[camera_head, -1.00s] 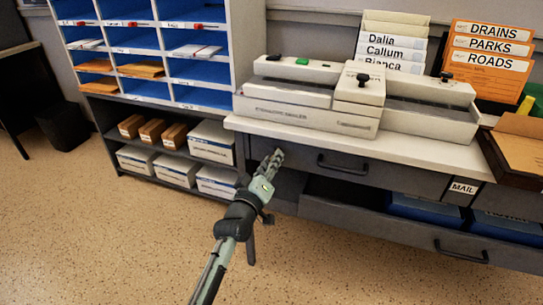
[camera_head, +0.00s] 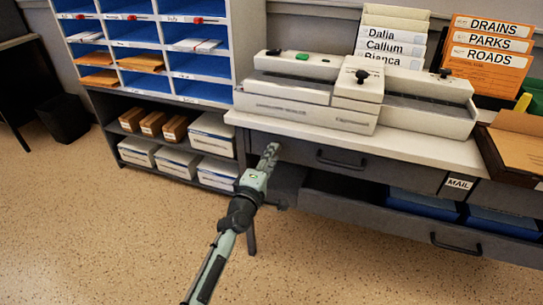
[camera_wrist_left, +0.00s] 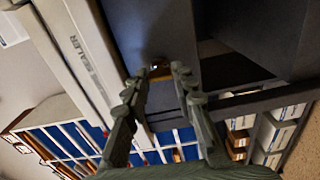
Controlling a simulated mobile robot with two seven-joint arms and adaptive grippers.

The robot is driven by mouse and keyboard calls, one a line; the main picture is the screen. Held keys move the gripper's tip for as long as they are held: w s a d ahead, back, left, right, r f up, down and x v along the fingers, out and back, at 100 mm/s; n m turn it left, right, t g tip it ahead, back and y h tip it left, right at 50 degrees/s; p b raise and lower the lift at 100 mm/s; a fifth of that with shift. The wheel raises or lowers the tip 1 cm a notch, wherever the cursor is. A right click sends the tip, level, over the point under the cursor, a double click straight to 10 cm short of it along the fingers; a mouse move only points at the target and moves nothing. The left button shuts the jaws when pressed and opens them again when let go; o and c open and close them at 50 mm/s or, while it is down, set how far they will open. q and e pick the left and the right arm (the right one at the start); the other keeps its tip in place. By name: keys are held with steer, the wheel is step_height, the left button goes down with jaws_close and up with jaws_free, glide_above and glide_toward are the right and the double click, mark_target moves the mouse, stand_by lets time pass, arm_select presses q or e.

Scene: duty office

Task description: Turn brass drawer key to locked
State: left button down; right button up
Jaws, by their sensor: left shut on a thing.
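The brass drawer key (camera_wrist_left: 160,72) shows as a small gold piece at the drawer front in the left wrist view, between my fingertips. My left gripper (camera_head: 272,150) is shut on it at the left end of the closed upper drawer (camera_head: 300,152). The same gripper shows in the left wrist view (camera_wrist_left: 157,80), its fingers a small gap apart with the key between them. In the head view my gripper hides the key, and the lock's exact angle cannot be told. My right gripper is not in view.
The upper drawer has a dark handle (camera_head: 342,163). Below it, a lower drawer (camera_head: 400,226) stands open with blue boxes inside. A sealer machine (camera_head: 310,100) sits on the white counter (camera_head: 420,148). Shelves with boxes (camera_head: 213,137) stand at left. The floor in front is clear.

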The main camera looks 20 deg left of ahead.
arm_select(q)
steer(key=shift+n, duration=0.3)
steer(key=c, duration=1.2)
jaws_free()
steer(key=s, duration=1.2)
steer(key=shift+a, duration=0.2)
